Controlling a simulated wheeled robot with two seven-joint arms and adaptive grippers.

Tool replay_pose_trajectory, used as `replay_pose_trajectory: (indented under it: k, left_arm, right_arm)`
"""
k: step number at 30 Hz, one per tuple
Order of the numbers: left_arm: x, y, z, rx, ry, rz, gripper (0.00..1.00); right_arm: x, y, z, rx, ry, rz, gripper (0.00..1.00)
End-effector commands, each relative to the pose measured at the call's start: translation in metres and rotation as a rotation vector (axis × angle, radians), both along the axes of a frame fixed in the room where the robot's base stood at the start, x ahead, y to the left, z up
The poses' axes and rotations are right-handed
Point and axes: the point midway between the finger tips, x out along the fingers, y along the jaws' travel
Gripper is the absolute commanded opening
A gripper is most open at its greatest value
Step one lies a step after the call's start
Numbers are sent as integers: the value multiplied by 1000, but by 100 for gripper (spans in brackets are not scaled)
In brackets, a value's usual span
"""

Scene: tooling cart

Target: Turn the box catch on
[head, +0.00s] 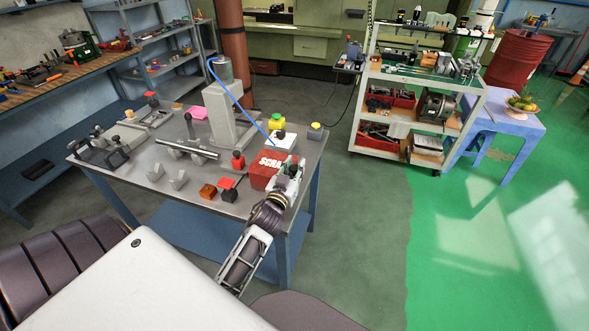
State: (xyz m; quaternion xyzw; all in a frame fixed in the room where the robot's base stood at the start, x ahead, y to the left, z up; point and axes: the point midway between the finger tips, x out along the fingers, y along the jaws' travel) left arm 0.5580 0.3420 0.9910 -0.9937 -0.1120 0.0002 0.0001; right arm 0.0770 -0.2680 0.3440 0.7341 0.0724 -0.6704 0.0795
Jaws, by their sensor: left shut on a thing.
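A red box with white lettering, "SCRA" readable (265,168), stands near the right front corner of the grey-topped work table (205,200). My left gripper (291,172) is at the right side of this box, with its arm reaching up from the bottom of the picture. Its fingers are shut on a small part there, which seems to be the box catch. The fingers hide the catch, so I cannot tell which way it is set. My right gripper is not in view.
Beside the box stand a red-knobbed dark block (229,189) and an orange-brown block (208,191). A shelf cart (405,115) is farther right.

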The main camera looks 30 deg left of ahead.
Motion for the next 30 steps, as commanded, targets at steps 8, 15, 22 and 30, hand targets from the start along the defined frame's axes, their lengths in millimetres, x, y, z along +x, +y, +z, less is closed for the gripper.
replay_pose_trajectory:
  k: [8, 15, 22, 30]
  left_arm:
    - [0, 0, 1, 1, -3, 18, 5]
    - [0, 0, 1, 0, -2, 19, 5]
    - [0, 0, 1, 0, -2, 19, 39]
    - [0, 0, 0, 0, -1, 19, 48]
  right_arm:
    - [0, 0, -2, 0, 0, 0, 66]
    - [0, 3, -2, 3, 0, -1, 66]
    - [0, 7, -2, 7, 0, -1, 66]
    - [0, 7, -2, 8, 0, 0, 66]
